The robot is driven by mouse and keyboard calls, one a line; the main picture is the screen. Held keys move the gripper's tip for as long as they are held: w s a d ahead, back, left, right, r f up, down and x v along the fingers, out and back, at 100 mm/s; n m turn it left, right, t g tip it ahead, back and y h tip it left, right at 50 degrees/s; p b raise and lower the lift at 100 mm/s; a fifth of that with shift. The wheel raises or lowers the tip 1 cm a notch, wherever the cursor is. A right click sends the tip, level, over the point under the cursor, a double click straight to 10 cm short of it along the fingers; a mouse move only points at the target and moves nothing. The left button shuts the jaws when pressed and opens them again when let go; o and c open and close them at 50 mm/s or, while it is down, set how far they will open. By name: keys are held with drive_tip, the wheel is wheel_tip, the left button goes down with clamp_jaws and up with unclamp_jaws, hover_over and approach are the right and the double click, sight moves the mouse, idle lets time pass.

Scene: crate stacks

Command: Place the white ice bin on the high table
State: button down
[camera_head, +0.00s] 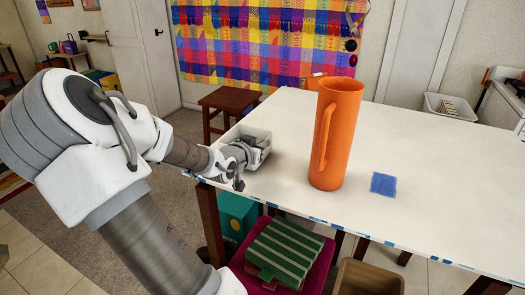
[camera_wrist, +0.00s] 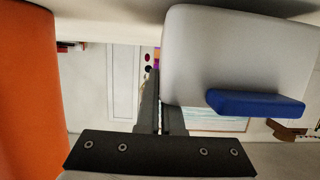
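The white ice bin (camera_head: 262,134) is at the left corner of the high table (camera_head: 440,150), on its top or just above it; I cannot tell which. It fills the upper right of the wrist view (camera_wrist: 225,50), with a blue part (camera_wrist: 255,103) on its side. My gripper (camera_head: 238,180) is at the bin's near side, partly hiding it. In the wrist view my gripper's fingers (camera_wrist: 160,110) are close together at the bin's edge, apparently pinching its wall.
The table's right side is clear. A brown stool (camera_head: 228,98) stands behind; a green-striped crate (camera_head: 284,250) is below the near edge.

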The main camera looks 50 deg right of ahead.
drive_tip(key=shift+f, duration=0.45)
drive_tip(key=shift+f, duration=0.2)
drive_tip(key=c, duration=1.1)
unclamp_jaws()
drive_tip(key=shift+r, duration=0.15)
